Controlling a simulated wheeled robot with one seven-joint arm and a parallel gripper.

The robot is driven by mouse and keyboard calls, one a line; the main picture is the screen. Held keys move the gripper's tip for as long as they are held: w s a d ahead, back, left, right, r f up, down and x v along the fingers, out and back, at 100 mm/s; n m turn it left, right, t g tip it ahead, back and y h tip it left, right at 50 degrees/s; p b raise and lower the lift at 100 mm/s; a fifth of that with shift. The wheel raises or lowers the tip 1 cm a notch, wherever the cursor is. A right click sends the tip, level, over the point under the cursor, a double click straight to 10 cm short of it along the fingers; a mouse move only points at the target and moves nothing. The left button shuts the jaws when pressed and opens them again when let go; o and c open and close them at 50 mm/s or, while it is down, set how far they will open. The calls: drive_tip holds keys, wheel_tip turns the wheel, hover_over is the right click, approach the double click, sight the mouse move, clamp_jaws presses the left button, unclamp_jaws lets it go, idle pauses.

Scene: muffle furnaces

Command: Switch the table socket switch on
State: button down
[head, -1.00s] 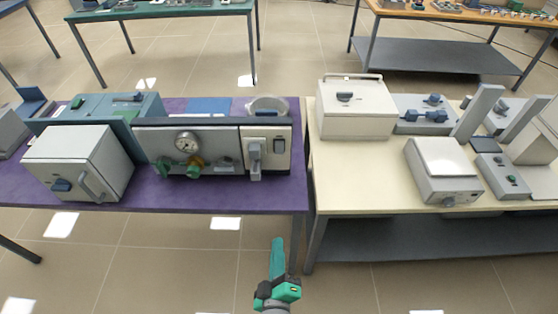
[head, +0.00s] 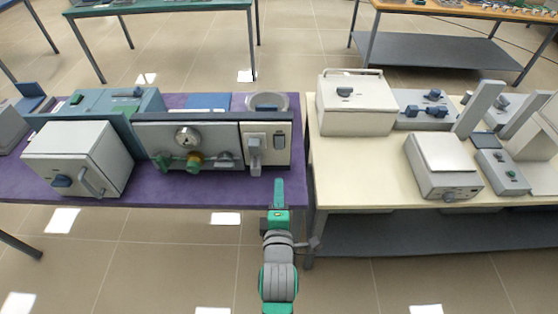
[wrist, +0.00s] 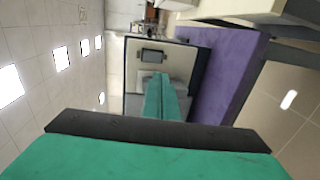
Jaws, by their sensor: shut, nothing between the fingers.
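The socket unit (head: 265,162) is a pale upright panel at the right end of a dark-framed unit on the purple table. Its switch is a dark blue-grey rocker (head: 279,141) at the upper right of the panel, beside a grey plug (head: 254,155). My gripper (head: 279,181), with green fingers, is shut and empty. In the head view it shows just below the panel, near the table's front edge. In the wrist view the switch (wrist: 152,56) shows just beyond the fingertips (wrist: 160,76), apart from them. The fingers hide part of the panel. The rocker's position is too small to tell.
A white furnace box (head: 78,160) stands further left on the purple table (head: 225,196). A cream table (head: 350,180) with instruments stands close on the right.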

approach(279, 149)
drive_tip(key=w, duration=0.5)
drive_tip(key=shift+f, duration=0.25)
drive_tip(key=shift+w+f, duration=0.1)
drive_tip(key=shift+w, duration=0.6)
drive_tip(key=shift+w+f, duration=0.15)
drive_tip(key=shift+w, duration=0.1)
drive_tip(key=shift+s, duration=0.1)
drive_tip(key=s+f, duration=0.2)
drive_tip(key=s, duration=1.2)
